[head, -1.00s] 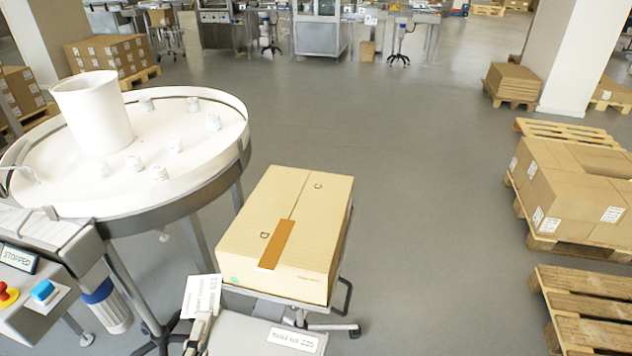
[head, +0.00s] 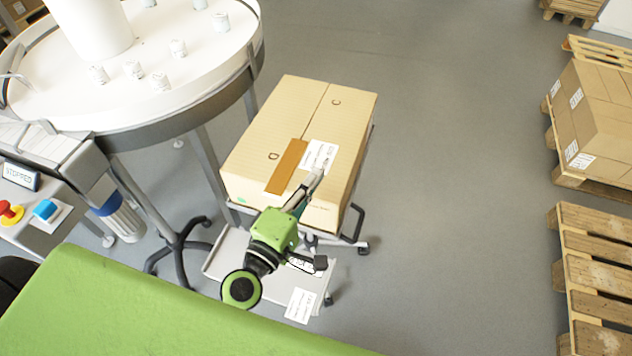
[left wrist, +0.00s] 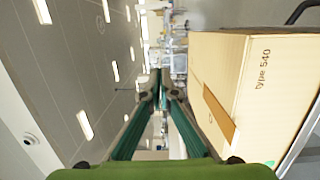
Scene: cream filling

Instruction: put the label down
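The white printed label (head: 319,154) is over the top of the cardboard box (head: 345,110) in the head view, just right of the brown tape strip. My left gripper (head: 320,168) reaches over the near part of the box, with its fingertips at the label's near edge. In the left wrist view, the fingers (left wrist: 160,83) come together at their tips, and the box (left wrist: 245,65) lies to their right. The label is not clear there, probably edge-on. It seems pinched above the box; the exact gap is hidden. My right gripper is out of view.
The box stands on a cart beside the round white turntable (head: 215,75) carrying small white jars. A control panel (head: 25,190) with red and blue buttons is at the left. Pallets (head: 600,270) stand at the right. The grey floor between is clear.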

